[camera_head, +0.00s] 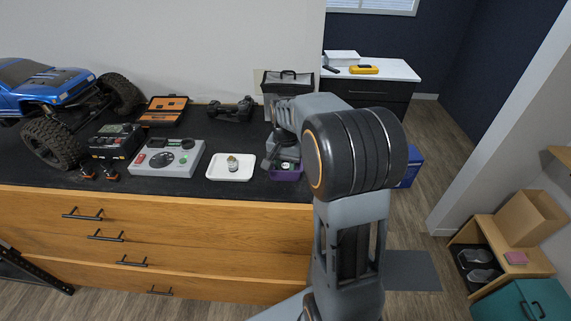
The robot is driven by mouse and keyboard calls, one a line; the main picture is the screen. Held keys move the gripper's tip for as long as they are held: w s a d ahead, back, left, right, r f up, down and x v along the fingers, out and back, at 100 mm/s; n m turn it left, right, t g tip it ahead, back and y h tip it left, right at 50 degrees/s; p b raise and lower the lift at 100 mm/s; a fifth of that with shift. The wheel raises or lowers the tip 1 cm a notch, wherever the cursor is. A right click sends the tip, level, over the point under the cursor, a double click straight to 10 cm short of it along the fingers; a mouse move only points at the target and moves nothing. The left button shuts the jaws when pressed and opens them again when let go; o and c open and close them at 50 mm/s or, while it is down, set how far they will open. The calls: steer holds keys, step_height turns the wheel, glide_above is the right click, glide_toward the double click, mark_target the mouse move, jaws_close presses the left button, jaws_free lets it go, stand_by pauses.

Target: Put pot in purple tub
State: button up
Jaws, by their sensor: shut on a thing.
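The purple tub (283,176) stands on the dark bench top, right of the white tray, partly hidden by my arm. My gripper (283,163) points down over the tub and is shut on a small pot (287,166), with a bit of green and white showing at the tub's opening. The fingertips are mostly hidden, and I cannot tell whether the pot touches the tub's floor. Another small greenish jar with a pale top (233,164) stands upright on the white tray (215,172).
A grey control box (167,158), a black charger (116,141), an orange tool case (165,110) and a blue crawler (50,85) fill the left of the bench. A black controller (231,110) and a bag (288,82) stand behind.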

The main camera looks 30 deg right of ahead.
mark_target(286, 166)
steer(key=o, duration=0.6)
step_height(286, 166, up, 11)
steer(key=s+a+f+n+t, duration=0.1)
steer(key=s+a+n, duration=0.1)
steer(key=s, duration=0.3)
steer(key=s+a+f+n+t, duration=0.2)
steer(key=s+a+n, duration=0.1)
steer(key=s, duration=0.3)
steer(key=s+a+f+n+t, duration=0.1)
steer(key=s+a+f+n, duration=0.1)
steer(key=s+a+n, duration=0.1)
steer(key=shift+s+a+f+t, duration=0.1)
steer(key=shift+s+a, duration=0.1)
steer(key=shift+s, duration=0.25)
steer(key=shift+s+a+r+t, duration=0.1)
steer(key=shift+s+a, duration=0.15)
steer(key=shift+s, duration=0.25)
steer(key=shift+s+a+f+t, duration=0.1)
steer(key=shift+s+a, duration=0.1)
steer(key=shift+s, duration=0.25)
